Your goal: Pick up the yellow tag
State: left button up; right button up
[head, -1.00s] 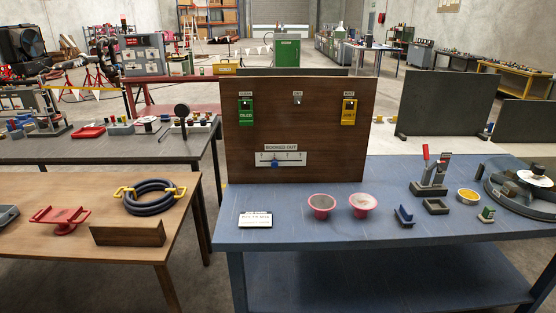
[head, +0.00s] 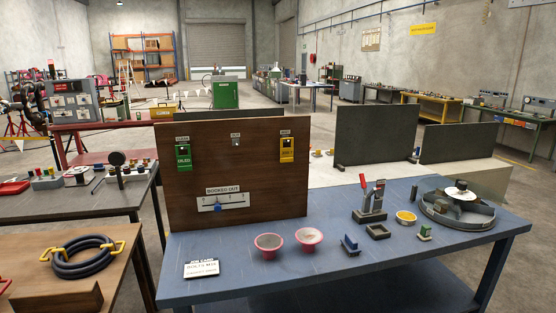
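The yellow tag (head: 287,149) hangs on the right side of the upright brown wooden board (head: 240,185), under a small white label. The board stands at the back left of the blue table (head: 350,266). A green tag (head: 184,157) hangs on the board's left side, and a small hook plate (head: 236,142) between them carries no tag. A white scale with a blue slider (head: 218,208) sits lower on the board. Neither of my grippers shows in the head view.
Two red bowls (head: 268,246) (head: 309,241) and a white card (head: 201,268) lie in front of the board. A red-handled clamp (head: 371,201), small blocks and a round tray (head: 457,216) stand to the right. A wooden table with a coiled hose (head: 82,256) is at left.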

aim_at(286, 154)
jog(key=i+j+z, duration=0.1)
jog(key=i+z, duration=0.3)
jog(key=i+j+z, duration=0.2)
jog(key=z, duration=0.15)
jog(key=i+j+z, duration=0.4)
jog(key=k+l, duration=0.1)
